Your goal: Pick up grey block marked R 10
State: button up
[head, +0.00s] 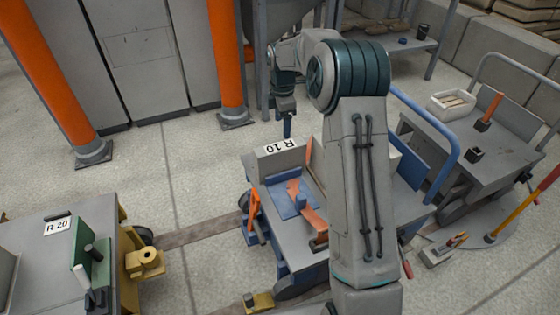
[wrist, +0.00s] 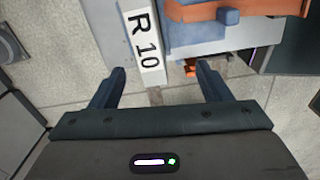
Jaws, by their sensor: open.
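The grey block marked R 10 (head: 279,153) lies at the far left edge of a blue-framed cart in the head view, its white label facing up. In the wrist view the block's label (wrist: 145,45) shows beyond and between my fingers, upper middle. My gripper (wrist: 160,82) is open and empty, with one dark finger on each side of the label's line. In the head view my gripper (head: 287,128) hangs pointing down just above and behind the block. I cannot tell the exact height gap; no contact shows. My arm hides part of the cart's right side.
The cart holds a blue plate (head: 289,199) and orange parts (head: 312,217) beside the block. A grey table marked R 20 (head: 57,228) stands at left. Another cart (head: 470,150) with a white box stands at right. An orange post (head: 228,60) rises behind. Floor left of the cart is open.

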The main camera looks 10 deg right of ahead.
aim_at(280, 146)
jog(key=shift+n, duration=0.6)
jog(key=f+b, duration=0.1)
jog(key=f, duration=0.2)
jog(key=w+f+b, duration=0.1)
jog(key=f, duration=0.3)
jog(key=w+f+b, duration=0.1)
jog(key=f, duration=0.2)
jog(key=shift+f, duration=0.2)
jog(key=f+b, duration=0.2)
jog(key=f, duration=0.1)
jog(key=f+b, duration=0.1)
jog(key=f, duration=0.1)
jog(key=shift+w+a, duration=0.15)
jog(key=shift+w, duration=0.15)
jog(key=shift+r, duration=0.15)
grip_shut()
